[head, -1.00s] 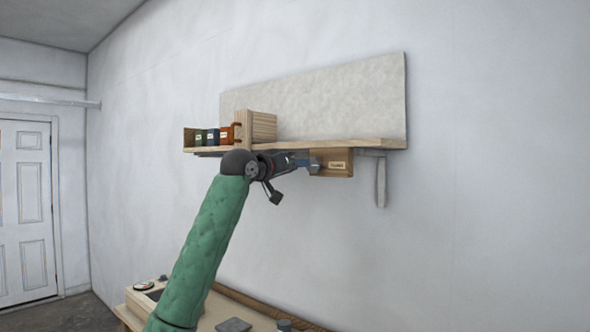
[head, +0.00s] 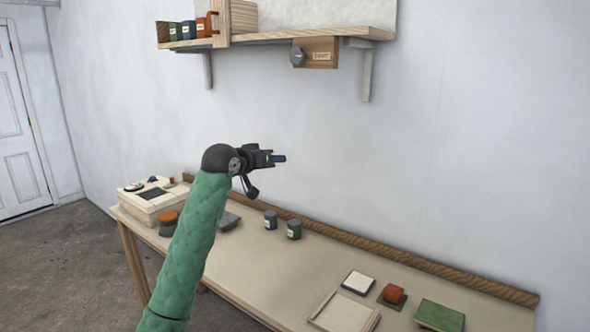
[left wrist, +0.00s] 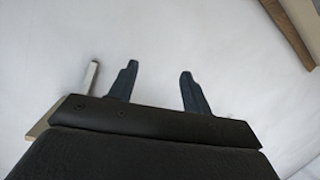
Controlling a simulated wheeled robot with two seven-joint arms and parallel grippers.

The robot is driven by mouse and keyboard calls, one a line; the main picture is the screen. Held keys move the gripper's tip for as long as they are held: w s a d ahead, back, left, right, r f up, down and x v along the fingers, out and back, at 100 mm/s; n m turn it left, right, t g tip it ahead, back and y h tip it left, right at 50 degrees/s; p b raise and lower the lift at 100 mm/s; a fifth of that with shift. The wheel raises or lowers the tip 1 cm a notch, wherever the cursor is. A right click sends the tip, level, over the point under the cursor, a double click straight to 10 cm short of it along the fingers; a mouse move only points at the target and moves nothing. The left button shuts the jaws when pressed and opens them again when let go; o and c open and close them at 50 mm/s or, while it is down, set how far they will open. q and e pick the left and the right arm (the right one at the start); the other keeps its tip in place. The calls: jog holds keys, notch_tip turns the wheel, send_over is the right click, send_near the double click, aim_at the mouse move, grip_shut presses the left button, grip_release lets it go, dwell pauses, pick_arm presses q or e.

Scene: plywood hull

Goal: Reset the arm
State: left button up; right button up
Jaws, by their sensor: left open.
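My left arm, in a green padded sleeve, rises from the bottom of the head view. My left gripper (head: 279,158) is in the air in front of the white wall, below the shelf and above the workbench. In the left wrist view its two dark blue fingers (left wrist: 158,88) are spread apart with nothing between them. It touches nothing that I can see. My right gripper is in neither view.
A wall shelf (head: 345,36) holds a wooden box and several small labelled containers (head: 189,30). A labelled wooden drawer box (head: 319,53) with a dark knob hangs under it. The workbench (head: 262,265) carries two jars (head: 281,225), a tray (head: 343,313) and several blocks.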

pick_arm(q)
jog(key=s+a+f+g+y, duration=0.1)
jog(key=s+a+f, duration=0.1)
jog(key=s+f, duration=0.8)
jog(key=s+a+f+n+g+y, duration=0.15)
jog(key=s+f, duration=0.35)
jog(key=f, duration=1)
jog(key=s+a+f+m+g+y, duration=0.1)
jog(key=s+a+f+g, duration=0.15)
jog(key=s+f, duration=0.75)
jog(key=s+a+f+g+y, duration=0.1)
jog(key=s+a+f, duration=0.2)
jog(key=s+f, duration=0.55)
jog(key=s+a+f+g+y, duration=0.2)
jog(key=s+f, duration=0.1)
jog(key=s, duration=1)
jog(key=s+a+f+g+y, duration=0.1)
jog(key=s+a+f, duration=0.3)
jog(key=s, duration=0.7)
jog(key=s+d+f+g, duration=0.1)
jog(key=f, duration=1.1)
jog(key=s+d+f, duration=0.2)
jog(key=f, duration=1)
jog(key=s+d+f+g, duration=0.1)
jog(key=f, duration=1.2)
jog(key=shift+s+d+g, duration=0.3)
jog(key=shift+s+d, duration=0.05)
jog(key=shift+d, duration=0.05)
jog(key=shift+n, duration=0.25)
